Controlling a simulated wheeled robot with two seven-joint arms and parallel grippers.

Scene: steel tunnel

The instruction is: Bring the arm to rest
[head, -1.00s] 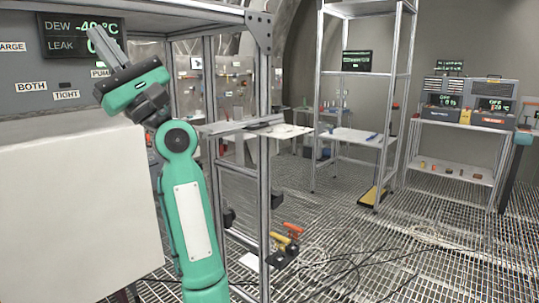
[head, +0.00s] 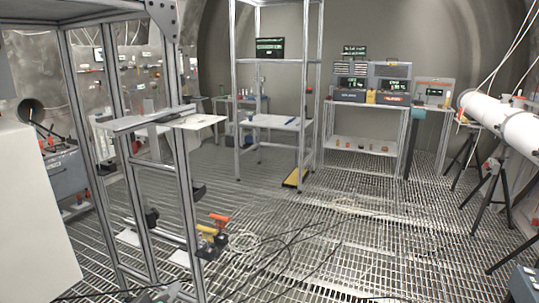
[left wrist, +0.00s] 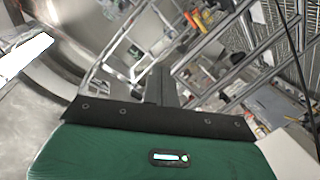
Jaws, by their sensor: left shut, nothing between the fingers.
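My left gripper (left wrist: 160,82) shows in the left wrist view, its green body across the bottom and its dark fingers pointing up the picture. The fingers are together with nothing between them. In the head view the raised green left arm no longer shows. A small grey-green shape at the bottom edge, left of centre, may be part of it, but I cannot tell. My right gripper is in neither view.
A metal frame (head: 183,215) with a small shelf (head: 200,121) stands close at left, beside a white panel (head: 35,215). Orange and yellow handles (head: 212,224) sit low on it. A rack (head: 240,110) stands further back. A white tube (head: 505,122) is at right. Cables cross the grating floor.

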